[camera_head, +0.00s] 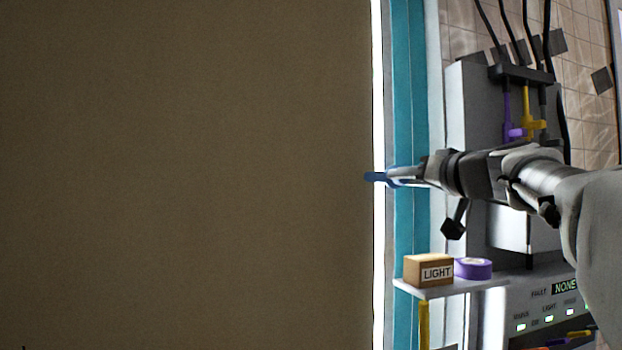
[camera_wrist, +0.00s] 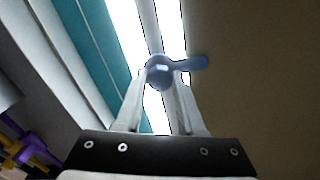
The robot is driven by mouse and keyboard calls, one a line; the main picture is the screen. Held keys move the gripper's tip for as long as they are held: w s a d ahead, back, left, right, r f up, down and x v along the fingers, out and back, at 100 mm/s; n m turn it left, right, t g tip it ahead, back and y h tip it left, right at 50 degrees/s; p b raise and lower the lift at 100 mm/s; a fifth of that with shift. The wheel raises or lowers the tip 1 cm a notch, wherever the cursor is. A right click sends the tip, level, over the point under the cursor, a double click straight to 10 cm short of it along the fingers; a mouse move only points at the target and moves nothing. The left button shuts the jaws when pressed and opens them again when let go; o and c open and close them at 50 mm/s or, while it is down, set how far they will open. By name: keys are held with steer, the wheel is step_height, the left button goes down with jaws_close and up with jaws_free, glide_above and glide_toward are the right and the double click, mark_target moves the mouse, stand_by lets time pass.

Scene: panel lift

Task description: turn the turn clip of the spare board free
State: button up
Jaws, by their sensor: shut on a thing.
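The turn clip is a small blue piece (camera_head: 376,177) at the right edge of the large brown board (camera_head: 190,170) in the head view. In the wrist view the blue clip (camera_wrist: 159,72) has a round hub, and its arm points right, over the edge of the brown board (camera_wrist: 260,80). My gripper (camera_head: 400,177) reaches in from the right and is shut on the clip. In the wrist view its two fingers (camera_wrist: 165,85) stand either side of the hub. The finger contact is partly hidden by the hub.
A bright white strip (camera_head: 377,80) and a teal panel (camera_head: 408,90) run beside the board. A shelf (camera_head: 450,286) below my arm holds a box marked LIGHT (camera_head: 428,270) and a purple tape roll (camera_head: 473,268). A control panel (camera_head: 545,310) reads FAULT NONE.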

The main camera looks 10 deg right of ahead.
jaws_close()
steer(key=shift+m, duration=0.4)
steer(key=shift+r+m+p, duration=0.15)
steer(key=shift+m+p, duration=1)
steer(key=shift+m, duration=4.6)
steer(key=shift+r+m+p, duration=0.1)
steer(key=shift+m+p, duration=1)
steer(key=shift+m, duration=4.65)
steer(key=o, duration=0.6)
jaws_free()
steer(key=shift+f, duration=0.1)
steer(key=shift+c, duration=0.2)
